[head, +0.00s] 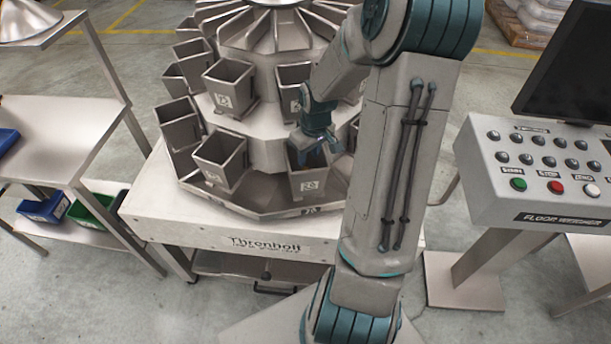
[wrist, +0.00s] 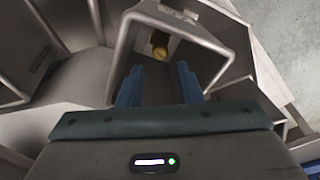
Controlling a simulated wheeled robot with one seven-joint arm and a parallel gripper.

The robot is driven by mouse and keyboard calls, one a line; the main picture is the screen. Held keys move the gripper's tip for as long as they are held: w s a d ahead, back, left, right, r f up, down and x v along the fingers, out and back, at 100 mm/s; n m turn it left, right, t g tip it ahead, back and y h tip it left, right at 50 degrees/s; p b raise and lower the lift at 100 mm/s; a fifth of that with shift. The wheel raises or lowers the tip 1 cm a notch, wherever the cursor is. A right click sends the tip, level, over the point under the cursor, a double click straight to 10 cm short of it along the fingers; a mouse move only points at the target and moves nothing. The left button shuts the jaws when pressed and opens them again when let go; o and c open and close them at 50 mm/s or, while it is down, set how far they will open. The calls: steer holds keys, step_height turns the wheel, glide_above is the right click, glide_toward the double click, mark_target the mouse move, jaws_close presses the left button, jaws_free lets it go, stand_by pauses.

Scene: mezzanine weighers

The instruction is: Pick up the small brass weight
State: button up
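The small brass weight (wrist: 160,52) shows in the wrist view as a small golden round shape deep inside a square metal bucket (wrist: 131,48). It is not visible in the head view, where the walls of that bucket (head: 306,187) hide the inside. My gripper (wrist: 158,82) is open, with its two blue fingers apart at the bucket's mouth and nothing between them. In the head view my gripper (head: 318,157) points down at the bucket at the front of the weigher's lower ring.
The round weigher (head: 262,150) carries several other metal buckets, with one (head: 221,160) close on the left. A control panel (head: 550,180) and dark monitor stand at the right. A metal table (head: 50,140) stands at the left, with blue and green bins beneath.

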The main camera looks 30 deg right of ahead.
mark_target(306, 168)
steer(key=shift+w+a+f, duration=0.1)
steer(key=shift+w+f, duration=0.1)
steer(key=shift+f, duration=0.7)
steer(key=shift+w+d+f, duration=0.1)
steer(key=shift+w+f, duration=0.05)
steer(key=shift+f, duration=0.8)
steer(key=shift+w+a+f, duration=0.1)
steer(key=shift+w+f, duration=0.1)
steer(key=shift+f, duration=0.7)
jaws_close()
